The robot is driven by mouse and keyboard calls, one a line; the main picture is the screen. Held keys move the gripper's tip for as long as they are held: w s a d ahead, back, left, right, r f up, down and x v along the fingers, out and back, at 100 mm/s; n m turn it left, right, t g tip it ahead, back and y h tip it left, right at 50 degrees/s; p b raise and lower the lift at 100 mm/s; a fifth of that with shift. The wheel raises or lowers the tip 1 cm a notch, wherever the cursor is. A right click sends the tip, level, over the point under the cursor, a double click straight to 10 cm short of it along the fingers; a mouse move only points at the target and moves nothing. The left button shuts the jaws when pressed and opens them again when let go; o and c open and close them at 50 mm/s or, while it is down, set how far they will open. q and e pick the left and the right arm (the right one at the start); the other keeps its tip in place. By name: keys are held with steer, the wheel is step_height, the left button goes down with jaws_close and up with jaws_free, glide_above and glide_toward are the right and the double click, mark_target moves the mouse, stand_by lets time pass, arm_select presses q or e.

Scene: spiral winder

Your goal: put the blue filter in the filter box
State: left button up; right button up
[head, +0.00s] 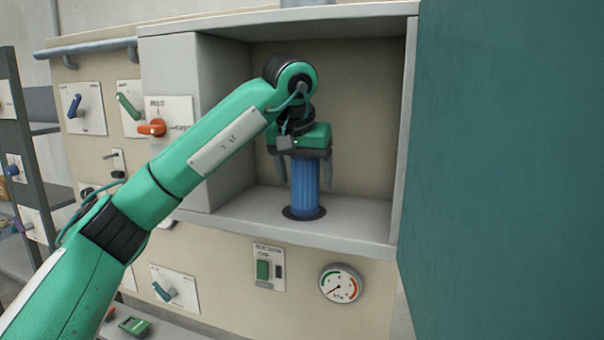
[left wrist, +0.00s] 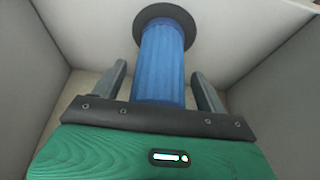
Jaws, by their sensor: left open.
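The blue filter (head: 306,190) is a ribbed blue cylinder. It stands upright on a dark round seat (head: 303,212) on the floor of the filter box (head: 350,218), an open grey compartment. The left wrist view also shows the filter (left wrist: 162,65) with the dark disc (left wrist: 165,22) at its far end. My left gripper (head: 306,180) points down over the filter from above. Its fingers are open, one on each side of the filter, with visible gaps in the left wrist view (left wrist: 162,82). The filter's top is hidden behind the gripper. My right gripper is not in view.
A large teal panel (head: 510,170) fills the right side. The box's side walls and ceiling enclose my left gripper. A red-handled switch (head: 152,128) and several other levers sit on the panel at left. A gauge (head: 341,284) and a green switch (head: 263,269) are below the box.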

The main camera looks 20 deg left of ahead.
mark_target(302, 160)
arm_select(q)
steer(key=shift+r, duration=0.15)
steer(key=shift+r+b, duration=0.1)
steer(key=shift+b, duration=0.3)
steer(key=b+v, duration=0.2)
steer(key=shift+s+r, duration=0.2)
steer(key=shift+s, duration=0.1)
steer(key=s+b, duration=0.5)
steer(key=s, duration=0.7)
steer(key=shift+a+b, duration=0.2)
steer(key=shift+b, duration=0.1)
steer(key=shift+w+r, duration=0.1)
